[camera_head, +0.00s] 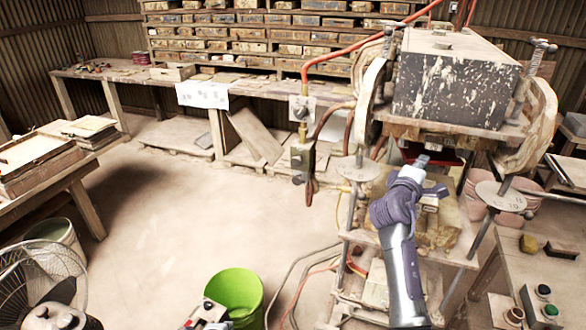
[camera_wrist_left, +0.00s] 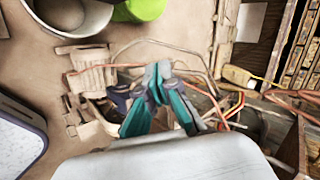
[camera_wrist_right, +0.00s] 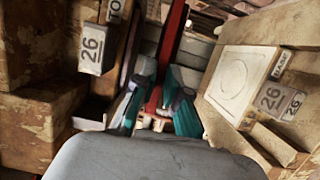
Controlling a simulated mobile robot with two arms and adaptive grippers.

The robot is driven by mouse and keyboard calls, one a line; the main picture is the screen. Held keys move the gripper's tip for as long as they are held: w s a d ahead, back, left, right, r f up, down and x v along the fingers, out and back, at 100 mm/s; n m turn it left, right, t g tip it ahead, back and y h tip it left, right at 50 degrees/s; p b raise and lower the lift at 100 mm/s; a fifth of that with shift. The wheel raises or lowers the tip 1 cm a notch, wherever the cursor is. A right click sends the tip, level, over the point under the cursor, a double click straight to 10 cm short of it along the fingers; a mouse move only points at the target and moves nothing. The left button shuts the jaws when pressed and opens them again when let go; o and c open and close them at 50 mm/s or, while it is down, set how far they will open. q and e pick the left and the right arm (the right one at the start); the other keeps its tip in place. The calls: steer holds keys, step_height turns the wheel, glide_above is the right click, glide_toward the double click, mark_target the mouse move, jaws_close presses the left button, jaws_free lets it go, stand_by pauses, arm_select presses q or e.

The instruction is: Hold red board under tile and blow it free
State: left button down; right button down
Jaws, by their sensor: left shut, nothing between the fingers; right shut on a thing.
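The red board (camera_head: 438,154) shows partly beneath the large dark press block, behind my right gripper (camera_head: 424,166). In the right wrist view the red board (camera_wrist_right: 172,55) runs away from my gripper (camera_wrist_right: 158,105). That gripper is shut on its near end. My left gripper (camera_head: 207,314) is low at the bottom edge of the head view, left of the press. In the left wrist view my left gripper (camera_wrist_left: 158,75) is shut and empty, fingertips together. I cannot make out the tile; the underside of the press block is hidden.
The press block (camera_head: 455,85) sits between curved side frames. A red air line with a valve and handle (camera_head: 302,155) hangs left of the press. A green bucket (camera_head: 236,292) stands beside my left gripper. A fan (camera_head: 42,285) is at lower left. The middle floor is clear.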

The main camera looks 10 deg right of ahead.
arm_select(q)
steer(key=w+d+r+m+t+h, duration=0.1)
steer(key=w+d+r+m, duration=0.2)
steer(key=r, duration=0.3)
steer(key=w+d+r+m+t, duration=0.1)
steer(key=w+d+r+m, duration=0.2)
steer(key=r, duration=0.4)
steer(key=d+r+m+t+h, duration=0.1)
steer(key=d+r+m, duration=0.2)
steer(key=r, duration=0.6)
steer(key=d+r+m+t+h, duration=0.1)
steer(key=d+r+m, duration=0.3)
steer(key=r+m, duration=0.3)
steer(key=w+d+r+m+t+h, duration=0.1)
steer(key=d+r+m, duration=0.2)
steer(key=r, duration=0.8)
steer(key=shift+d+m+t, duration=0.3)
steer(key=shift+d+m, duration=0.05)
steer(key=shift+m, duration=0.75)
steer(key=shift+w, duration=0.15)
glide_toward(296, 164)
steer(key=x, duration=0.5)
steer(key=shift+w+f, duration=0.15)
steer(key=shift+f, duration=0.15)
steer(key=shift+x, duration=0.9)
steer(key=shift+w+r, duration=0.1)
steer(key=shift+r, duration=0.15)
